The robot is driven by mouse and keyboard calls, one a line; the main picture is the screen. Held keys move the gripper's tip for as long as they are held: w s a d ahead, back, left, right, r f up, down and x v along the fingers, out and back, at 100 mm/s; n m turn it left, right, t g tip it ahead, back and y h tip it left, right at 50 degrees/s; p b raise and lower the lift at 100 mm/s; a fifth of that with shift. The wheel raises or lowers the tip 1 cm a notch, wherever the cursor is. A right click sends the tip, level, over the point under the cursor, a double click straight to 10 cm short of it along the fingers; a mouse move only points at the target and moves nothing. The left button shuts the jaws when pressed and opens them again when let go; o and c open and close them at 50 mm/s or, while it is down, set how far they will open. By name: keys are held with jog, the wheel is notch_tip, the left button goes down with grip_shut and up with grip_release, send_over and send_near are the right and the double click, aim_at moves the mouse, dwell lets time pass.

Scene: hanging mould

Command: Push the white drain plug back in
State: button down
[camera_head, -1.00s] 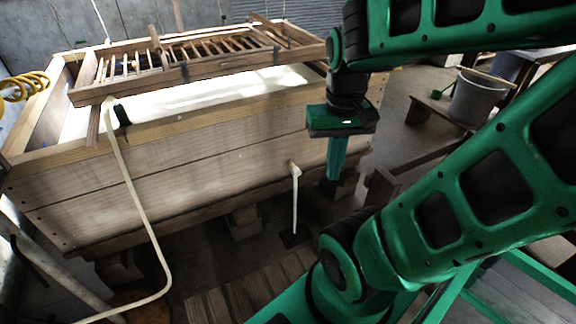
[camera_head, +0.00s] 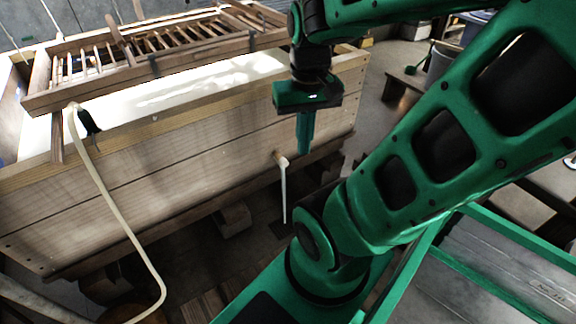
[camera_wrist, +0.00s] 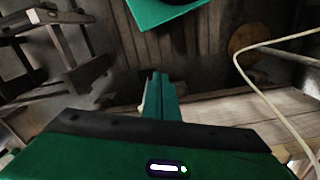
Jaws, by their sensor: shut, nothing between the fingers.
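The white drain plug (camera_head: 281,158) sits low on the front wall of the wooden vat (camera_head: 180,150), near its right end. It juts out from the wall, and a thin white stream (camera_head: 284,195) hangs straight down below it. How far out the plug stands is too small to tell. My gripper (camera_head: 305,150) points down, its fingers shut and empty, just right of the plug in the head view and apart from it there. In the wrist view my shut fingers (camera_wrist: 157,82) show in the middle. A pale sliver beside them is mostly hidden; I cannot tell what it is.
White liquid (camera_head: 210,85) fills the vat, with a slatted wooden frame (camera_head: 150,55) across its top. A pale hose (camera_head: 110,200) hangs over the front wall at the left.

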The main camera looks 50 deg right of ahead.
jog(key=w+d+f+m, duration=0.1)
jog(key=w+d+f, duration=0.4)
jog(key=w+f, duration=0.25)
jog(key=m+t+h, duration=0.2)
jog(key=m+t, duration=0.6)
jog(key=m, duration=0.5)
send_near(282, 161)
notch_tip(282, 161, down, 5)
jog(key=s, duration=0.2)
jog(key=w, duration=0.1)
jog(key=w+d, duration=0.1)
jog(key=w+f, duration=0.1)
jog(key=w, duration=0.1)
jog(key=shift+d+f, duration=0.1)
jog(key=shift+d, duration=0.25)
